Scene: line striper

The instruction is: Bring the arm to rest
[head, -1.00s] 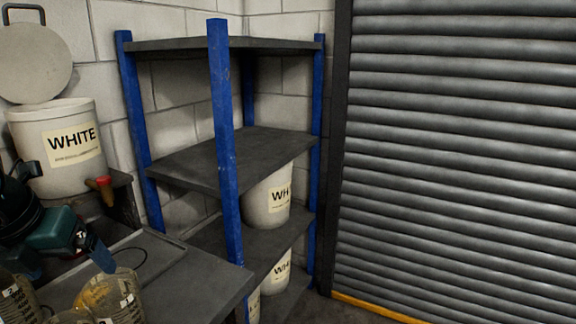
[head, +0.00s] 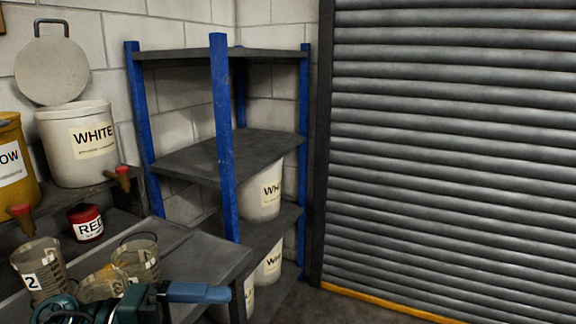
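My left arm and gripper (head: 200,293) show at the bottom left of the head view. The teal wrist leads to a blue finger part that points right, in front of the dark bench (head: 205,262). I see the fingers side-on, so the gap between them is hidden. Nothing clearly shows held in them. My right gripper is out of view.
Measuring jugs (head: 38,270) and a red tin (head: 86,222) stand on the bench near my gripper. A white drum (head: 78,145) and a yellow drum (head: 14,165) stand behind. A blue-post shelf (head: 222,130) and a roller shutter (head: 450,150) are to the right.

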